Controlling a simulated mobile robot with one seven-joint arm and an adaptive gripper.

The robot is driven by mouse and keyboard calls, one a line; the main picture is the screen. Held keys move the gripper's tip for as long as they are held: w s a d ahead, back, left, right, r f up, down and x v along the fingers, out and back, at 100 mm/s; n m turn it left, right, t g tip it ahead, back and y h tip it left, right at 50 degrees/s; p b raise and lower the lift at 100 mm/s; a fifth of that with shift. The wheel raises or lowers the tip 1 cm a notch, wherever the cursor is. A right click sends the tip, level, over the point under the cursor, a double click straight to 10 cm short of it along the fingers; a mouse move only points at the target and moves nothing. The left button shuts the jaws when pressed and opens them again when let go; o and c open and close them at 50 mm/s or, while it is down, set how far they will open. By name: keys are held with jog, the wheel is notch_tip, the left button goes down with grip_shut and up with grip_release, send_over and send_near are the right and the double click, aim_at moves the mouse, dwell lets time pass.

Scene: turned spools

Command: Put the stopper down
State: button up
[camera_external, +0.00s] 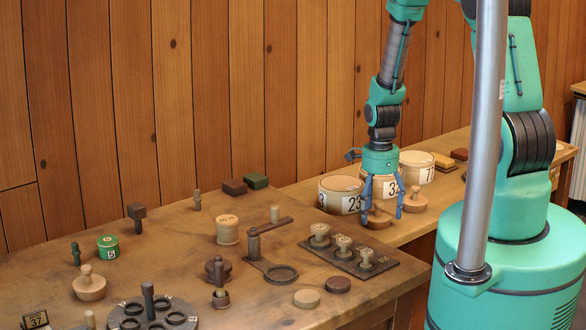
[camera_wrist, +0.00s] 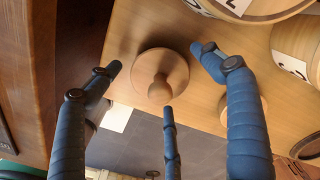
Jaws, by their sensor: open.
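A wooden stopper with a round knob and a wide disc base (camera_external: 378,219) stands on the rear bench, in front of the numbered round boxes. In the wrist view the stopper (camera_wrist: 160,75) lies between my fingers, knob toward the camera, with gaps visible around its disc. My gripper (camera_external: 382,210) is open and points down over it; its blue fingers (camera_wrist: 160,85) are spread around the stopper. A second, similar knobbed stopper (camera_external: 415,203) stands just to the right. In the wrist view a finger partly covers a round wooden thing; I cannot tell whether it is that one.
Round boxes marked 23 (camera_external: 341,196) and 32 (camera_external: 392,188), and another round box (camera_external: 416,167), stand close behind my gripper. The front bench holds a dark plate with several knobbed pieces (camera_external: 362,261), a crank-like bracket (camera_external: 270,240) and a spool (camera_external: 228,231).

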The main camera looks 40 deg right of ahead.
notch_tip(320, 180, up, 12)
jog(key=shift+r+p, duration=0.15)
jog(key=shift+p, duration=0.15)
dwell(0.6)
dwell(0.5)
notch_tip(320, 180, up, 14)
jog(key=n+t, duration=0.1)
jog(key=n, duration=0.4)
send_over(378, 201)
jog(key=a, duration=0.5)
jog(key=s+a+r+n+t, duration=0.1)
jog(key=s+a+r+n, duration=0.2)
jog(key=r, duration=0.4)
jog(key=s+a+r+n+t, duration=0.1)
jog(key=s+a+r+n, duration=0.2)
jog(key=r, duration=0.5)
jog(key=s+a+r+n+t, duration=0.1)
jog(key=s+a+r+n, duration=0.3)
jog(key=s, duration=0.5)
jog(key=s+a+r+n+t, duration=0.1)
jog(key=s+a+r+n, duration=0.3)
jog(key=s+r+n, duration=0.3)
notch_tip(378, 201, up, 2)
jog(key=s, duration=0.3)
jog(key=shift+r+t, duration=0.15)
jog(key=shift+t, duration=0.15)
